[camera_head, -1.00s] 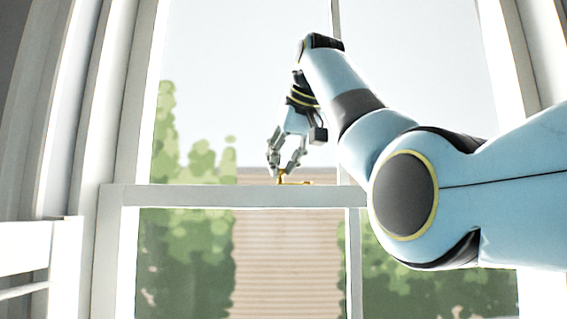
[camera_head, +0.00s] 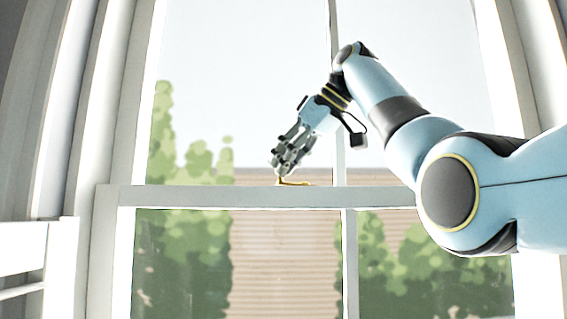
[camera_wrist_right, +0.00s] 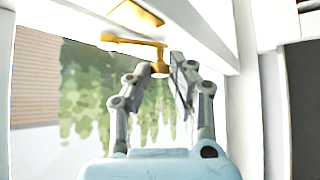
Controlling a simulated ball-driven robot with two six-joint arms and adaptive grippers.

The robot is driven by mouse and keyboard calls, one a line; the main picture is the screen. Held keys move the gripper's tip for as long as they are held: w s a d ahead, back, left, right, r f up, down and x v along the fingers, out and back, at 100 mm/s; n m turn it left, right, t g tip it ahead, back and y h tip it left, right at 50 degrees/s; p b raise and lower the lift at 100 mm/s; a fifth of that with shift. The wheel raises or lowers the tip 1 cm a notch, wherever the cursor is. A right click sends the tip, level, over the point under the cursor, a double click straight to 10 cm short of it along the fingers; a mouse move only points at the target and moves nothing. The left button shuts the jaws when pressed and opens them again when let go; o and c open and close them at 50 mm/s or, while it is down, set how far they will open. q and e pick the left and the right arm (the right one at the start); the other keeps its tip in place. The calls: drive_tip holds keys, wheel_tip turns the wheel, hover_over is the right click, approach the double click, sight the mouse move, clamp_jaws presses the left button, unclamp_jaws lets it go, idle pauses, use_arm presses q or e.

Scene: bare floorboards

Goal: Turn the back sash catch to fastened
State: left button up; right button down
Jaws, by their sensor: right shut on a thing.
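The brass sash catch (camera_head: 296,184) sits on the top of the white meeting rail, in the middle of the head view. My right gripper (camera_head: 281,172) reaches down to the catch from the upper right, tilted. It is shut on the catch's knob end, with a finger on either side in the wrist view (camera_wrist_right: 157,73). The fingertips partly hide the catch in the head view. My left gripper is not in view.
The white meeting rail (camera_head: 200,196) crosses the window, with a vertical glazing bar (camera_head: 349,260) below it. White frame sides (camera_head: 105,120) stand at left and right. A white slatted piece (camera_head: 25,255) is at the lower left. Trees and a boarded wall show through the glass.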

drive_tip(key=n+g, duration=0.1)
drive_tip(key=d+n+g+y, duration=0.1)
drive_tip(key=s+n+g, duration=0.1)
drive_tip(key=n, duration=0.1)
drive_tip(key=shift+d+y, duration=0.25)
drive_tip(key=shift+y, duration=0.05)
drive_tip(key=shift+d+n+g, duration=0.4)
drive_tip(key=shift+n+g, duration=0.3)
drive_tip(key=shift+n, duration=0.3)
drive_tip(key=shift+s, duration=0.1)
drive_tip(key=c, duration=1.2)
unclamp_jaws()
drive_tip(key=v, duration=0.7)
drive_tip(key=shift+d+r, duration=0.1)
drive_tip(key=shift+d, duration=0.1)
